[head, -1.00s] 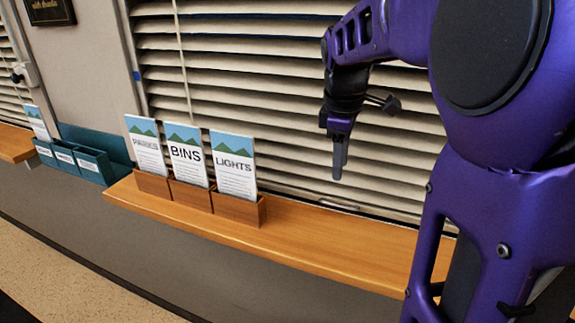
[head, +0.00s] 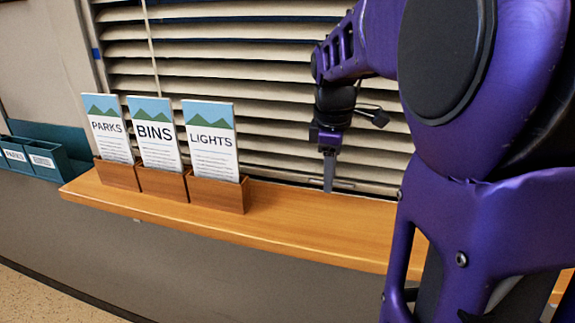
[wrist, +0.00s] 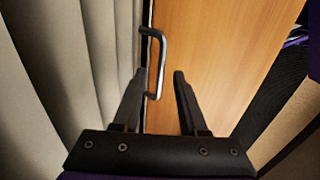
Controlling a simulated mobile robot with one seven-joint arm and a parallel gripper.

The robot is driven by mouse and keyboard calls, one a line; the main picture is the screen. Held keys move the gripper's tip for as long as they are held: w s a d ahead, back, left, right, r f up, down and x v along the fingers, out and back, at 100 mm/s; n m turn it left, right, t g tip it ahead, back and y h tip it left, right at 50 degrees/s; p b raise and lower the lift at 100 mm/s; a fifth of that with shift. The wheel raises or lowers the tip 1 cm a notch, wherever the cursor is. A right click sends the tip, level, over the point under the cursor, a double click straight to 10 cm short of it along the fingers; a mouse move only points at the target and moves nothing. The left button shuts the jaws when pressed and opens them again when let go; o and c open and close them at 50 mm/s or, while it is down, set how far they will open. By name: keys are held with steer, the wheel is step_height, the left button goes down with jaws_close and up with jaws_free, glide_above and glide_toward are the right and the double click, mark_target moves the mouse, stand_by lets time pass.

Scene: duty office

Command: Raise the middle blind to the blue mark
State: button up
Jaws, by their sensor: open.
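The blind (head: 240,95) has pale horizontal slats and hangs down to near the wooden sill, behind my arm. A small blue mark (head: 96,54) is on the frame at its left. A U-shaped metal handle (wrist: 162,60) sticks out at the blind's bottom edge. My gripper (head: 329,186) points down close to the blind, low over the sill. In the wrist view my gripper (wrist: 160,74) is open and empty. The handle shows between its fingertips, nearer the left finger; I cannot tell whether they touch.
The wooden sill (head: 290,225) runs under the blind. Wooden holders (head: 218,193) with PARKS, BINS and LIGHTS leaflets stand on it, left of my gripper. Teal boxes (head: 45,158) are farther left. The sill between the holders and my gripper is clear.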

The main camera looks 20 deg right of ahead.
jaws_close()
stand_by(1.4)
